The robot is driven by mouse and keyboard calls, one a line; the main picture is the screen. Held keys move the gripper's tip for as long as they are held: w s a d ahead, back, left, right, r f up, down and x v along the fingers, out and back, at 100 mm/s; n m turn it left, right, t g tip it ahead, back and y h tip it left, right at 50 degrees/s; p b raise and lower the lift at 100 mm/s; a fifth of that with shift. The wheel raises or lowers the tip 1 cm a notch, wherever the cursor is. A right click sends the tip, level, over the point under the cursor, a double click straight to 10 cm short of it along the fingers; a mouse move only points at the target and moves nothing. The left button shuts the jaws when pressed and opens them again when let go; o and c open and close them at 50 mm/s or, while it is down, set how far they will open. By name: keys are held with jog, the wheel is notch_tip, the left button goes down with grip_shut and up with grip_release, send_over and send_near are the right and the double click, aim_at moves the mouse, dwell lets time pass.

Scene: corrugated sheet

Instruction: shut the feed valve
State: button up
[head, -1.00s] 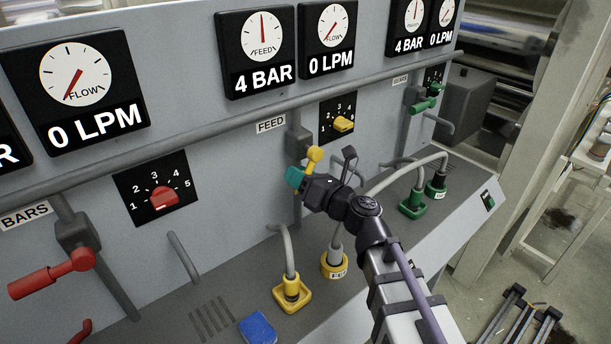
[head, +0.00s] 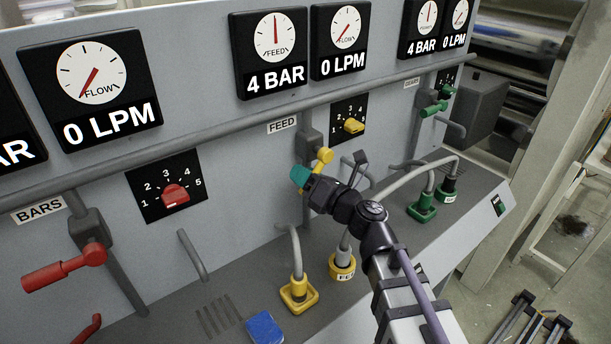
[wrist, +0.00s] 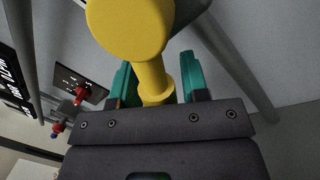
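The feed valve's yellow handle (head: 323,157) sits on a grey pipe below the FEED label (head: 282,125). My gripper (head: 300,177) has teal fingers and is just left of and below the handle's rounded hub in the head view. In the wrist view the yellow handle (wrist: 135,25) looms close, and its narrower end reaches down between the two teal fingers of my gripper (wrist: 159,80). The fingers stand apart, one on each side, and look open around it. Contact with the handle is hard to judge.
A yellow dial (head: 353,125) is right of the valve, under gauges reading 4 BAR (head: 276,78) and 0 LPM (head: 342,62). A red valve handle (head: 62,270) is at left, a green one (head: 434,107) at right. Hoses with yellow plugs (head: 299,292) and a blue block (head: 265,328) occupy the ledge.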

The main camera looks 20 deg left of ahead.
jog(key=shift+o, duration=1)
